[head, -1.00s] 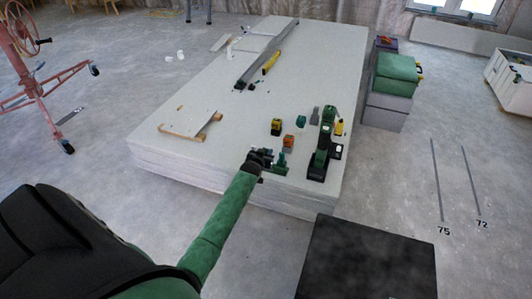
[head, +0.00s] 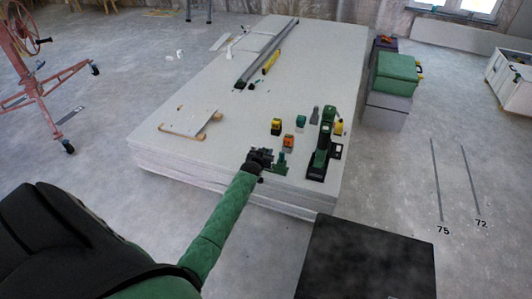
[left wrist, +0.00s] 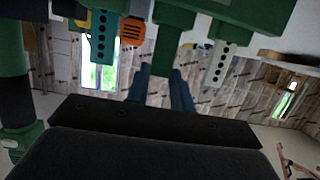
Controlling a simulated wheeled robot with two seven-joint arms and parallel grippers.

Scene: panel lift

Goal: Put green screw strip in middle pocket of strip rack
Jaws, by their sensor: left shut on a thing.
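My left gripper (head: 268,158) is at the front edge of the board stack, beside the small green strip rack (head: 282,167). In the left wrist view its fingers (left wrist: 166,82) are shut on a green piece (left wrist: 163,55), which looks like the green screw strip. That piece sits between a teal strip with holes (left wrist: 103,40) on the left and a whitish strip with holes (left wrist: 220,62) on the right. Green rack parts show above. The lower end of the held piece is hidden, so I cannot tell how deep it sits in the middle pocket. My right gripper is not in view.
On the board stack (head: 235,110) stand a yellow block (head: 277,126), an orange block (head: 288,140), a teal block (head: 301,120) and a green-black tool (head: 322,150). Green and grey cases (head: 397,72) stand beyond the right edge.

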